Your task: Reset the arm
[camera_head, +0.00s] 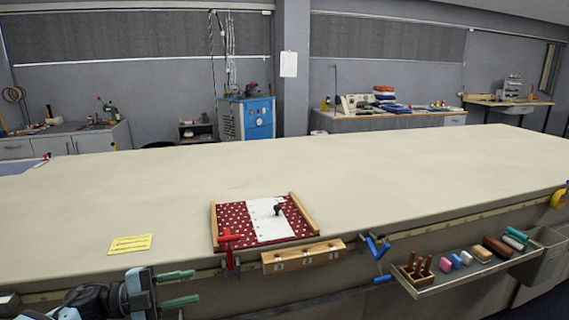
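My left gripper (178,288) comes in at the lower left, in front of the table's near edge. Its two green fingers are spread apart with nothing between them. It is clear of the things on the table. My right arm and gripper do not show. The long cloth table (400,185) spans the view. On it a red dotted cloth (236,220) lies between wooden rails, with a white strip (268,222) on top and a small dark knob-like thing (278,208) on the strip.
A yellow card (130,244) lies near the left front. A red clamp (229,248), a wooden block (303,256) and a blue clamp (377,247) line the front edge. A tray (470,268) with several small items juts out at right. The table's far part is clear.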

